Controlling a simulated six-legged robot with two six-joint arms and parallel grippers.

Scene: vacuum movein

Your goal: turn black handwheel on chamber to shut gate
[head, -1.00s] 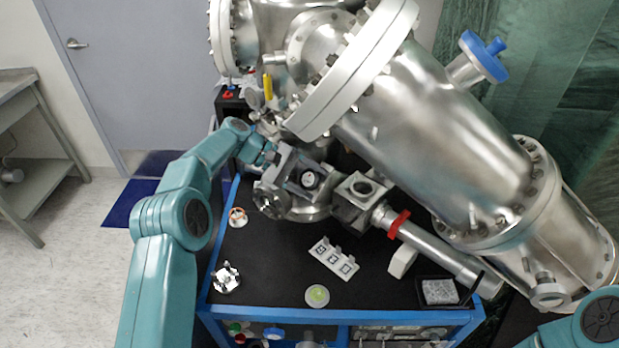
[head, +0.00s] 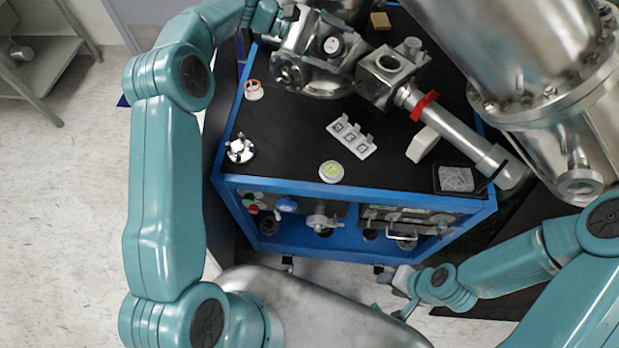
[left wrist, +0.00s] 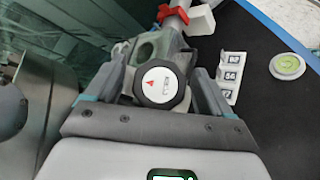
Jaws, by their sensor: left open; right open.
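The black handwheel (head: 333,46) sits on the metal chamber (head: 312,82) at the top of the head view. In the left wrist view the handwheel (left wrist: 161,87) is a black knob with a white face bearing a red mark and small print. My left gripper (left wrist: 158,82) is open, with one finger on each side of the handwheel. Whether the fingers touch its rim I cannot tell. My right gripper (head: 398,287) is open and empty, low in front of the cart.
The chamber stands on a black-topped blue cart (head: 283,150). A tube with a red clamp (head: 424,106) runs right from it. On the top lie a white labelled block (head: 351,137), a round green level (head: 331,171) and a dark tray (head: 456,179). A large steel vessel (head: 520,45) fills the upper right.

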